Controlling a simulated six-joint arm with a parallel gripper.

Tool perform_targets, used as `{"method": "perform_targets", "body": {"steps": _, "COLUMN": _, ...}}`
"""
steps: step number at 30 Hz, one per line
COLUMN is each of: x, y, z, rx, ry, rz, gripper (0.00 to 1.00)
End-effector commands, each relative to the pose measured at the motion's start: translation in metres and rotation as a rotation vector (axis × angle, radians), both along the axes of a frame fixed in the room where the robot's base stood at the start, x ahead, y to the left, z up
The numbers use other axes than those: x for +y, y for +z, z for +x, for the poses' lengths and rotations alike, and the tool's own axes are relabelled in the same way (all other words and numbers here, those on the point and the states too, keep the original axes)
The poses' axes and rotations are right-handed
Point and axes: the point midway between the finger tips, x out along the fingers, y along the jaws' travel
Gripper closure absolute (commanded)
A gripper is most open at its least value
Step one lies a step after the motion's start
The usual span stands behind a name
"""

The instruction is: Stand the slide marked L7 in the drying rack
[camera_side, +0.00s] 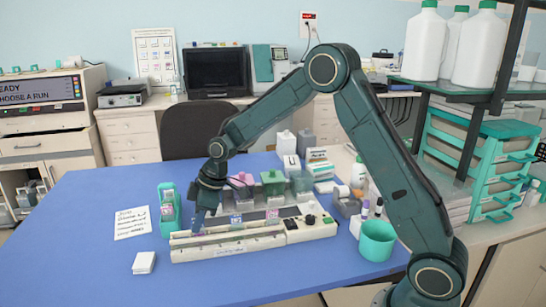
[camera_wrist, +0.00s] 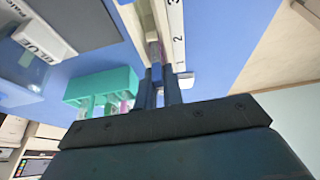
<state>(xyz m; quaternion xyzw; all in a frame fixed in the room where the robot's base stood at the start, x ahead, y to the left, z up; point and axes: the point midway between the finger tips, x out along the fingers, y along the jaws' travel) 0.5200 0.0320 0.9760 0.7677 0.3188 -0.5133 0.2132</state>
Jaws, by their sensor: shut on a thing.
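My gripper (camera_side: 197,222) points down at the left end of a long cream rail (camera_side: 230,244). It is shut on a slide, mostly hidden by the fingers; I cannot read its mark. In the wrist view the closed fingers (camera_wrist: 163,88) are over the rail (camera_wrist: 176,45), near its printed numbers. Two other slides, a bluish-labelled one (camera_side: 236,219) and a purple-labelled one (camera_side: 272,215), stand upright along the rail. A green holder (camera_side: 162,188) with slides in it stands just left of the gripper; the wrist view shows it too (camera_wrist: 90,82). No L7 mark is legible.
Staining jars with pink and green lids (camera_side: 272,178) stand behind the rail. A green cup (camera_side: 377,240) is at the right. A handwritten note (camera_side: 131,222) and a small white block (camera_side: 144,263) lie at the left. The blue table's front is clear.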

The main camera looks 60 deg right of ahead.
Motion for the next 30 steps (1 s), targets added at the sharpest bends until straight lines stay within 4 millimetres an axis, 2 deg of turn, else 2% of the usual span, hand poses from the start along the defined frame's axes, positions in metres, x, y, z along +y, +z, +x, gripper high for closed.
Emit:
{"method": "perform_targets", "body": {"steps": 24, "x": 0.0, "y": -0.0066, "z": 0.0, "rx": 0.0, "ry": 0.0, "rz": 0.0, "gripper": 1.0}}
{"method": "perform_targets", "body": {"steps": 25, "x": 0.0, "y": -0.0067, "z": 0.0, "rx": 0.0, "ry": 0.0, "rz": 0.0, "gripper": 0.89}}
{"method": "perform_targets", "body": {"steps": 28, "x": 0.0, "y": -0.0066, "z": 0.0, "rx": 0.0, "ry": 0.0, "rz": 0.0, "gripper": 0.7}}
{"method": "perform_targets", "body": {"steps": 30, "x": 0.0, "y": -0.0066, "z": 0.0, "rx": 0.0, "ry": 0.0, "rz": 0.0, "gripper": 0.66}}
